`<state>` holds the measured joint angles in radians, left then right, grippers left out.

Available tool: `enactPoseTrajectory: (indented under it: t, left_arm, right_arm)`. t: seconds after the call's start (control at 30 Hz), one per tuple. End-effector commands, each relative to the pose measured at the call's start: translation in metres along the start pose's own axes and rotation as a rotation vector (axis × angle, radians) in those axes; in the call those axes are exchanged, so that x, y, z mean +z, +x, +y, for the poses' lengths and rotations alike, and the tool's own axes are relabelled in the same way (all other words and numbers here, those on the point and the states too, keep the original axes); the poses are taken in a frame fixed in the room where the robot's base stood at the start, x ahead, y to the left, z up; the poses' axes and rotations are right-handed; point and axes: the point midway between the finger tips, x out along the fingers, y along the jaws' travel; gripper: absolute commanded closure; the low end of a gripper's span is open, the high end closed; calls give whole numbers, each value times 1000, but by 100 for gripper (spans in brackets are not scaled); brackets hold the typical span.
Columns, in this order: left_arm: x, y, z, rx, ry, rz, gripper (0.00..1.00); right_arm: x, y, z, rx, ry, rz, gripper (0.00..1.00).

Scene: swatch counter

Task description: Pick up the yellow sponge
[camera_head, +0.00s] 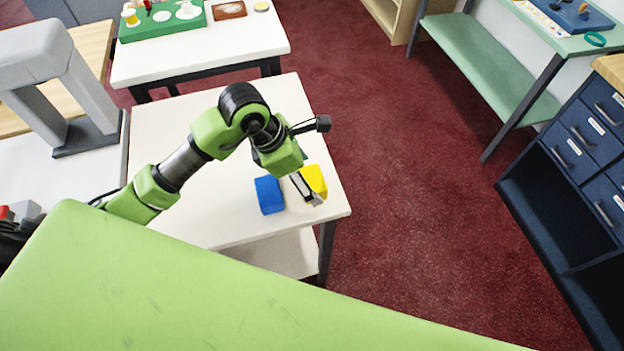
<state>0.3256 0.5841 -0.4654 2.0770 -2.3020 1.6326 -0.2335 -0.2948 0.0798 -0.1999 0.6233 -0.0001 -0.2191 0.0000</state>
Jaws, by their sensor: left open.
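The yellow sponge (315,179) lies on the white table (231,236) near its right edge. My left gripper (312,200) points down right beside the sponge and covers part of its left side. It is open, and I see nothing held in it. I cannot tell whether a finger touches the sponge. A blue block (269,195) lies on the table just left of the gripper. My right gripper is not in view.
A second white table (243,44) behind holds a green board (165,24) with several pieces. A green bench (490,70) and a dark blue drawer cabinet (580,150) stand at the right. Red carpet (420,220) is clear between. A grey stand (85,138) is at the left.

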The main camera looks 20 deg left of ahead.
Motion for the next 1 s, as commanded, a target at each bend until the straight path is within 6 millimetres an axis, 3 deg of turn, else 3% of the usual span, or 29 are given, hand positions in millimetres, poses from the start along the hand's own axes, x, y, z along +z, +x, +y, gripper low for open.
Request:
enactPoseTrajectory:
  t: [0.2, 0.43, 0.47, 0.6, 1.0]
  left_arm:
    - [0, 25, 0, -1, 0, 0, 25]
    - [0, 28, 0, 1, 1, 0, 25]
    - [0, 28, 0, 1, 1, 0, 28]
    - [0, 28, 0, 1, 1, 0, 59]
    - [1, 26, 1, 1, 1, -1, 59]
  right_arm:
    - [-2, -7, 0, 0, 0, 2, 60]
    - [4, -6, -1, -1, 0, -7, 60]
    - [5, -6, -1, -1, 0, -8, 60]
    - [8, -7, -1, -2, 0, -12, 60]
    - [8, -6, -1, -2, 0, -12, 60]
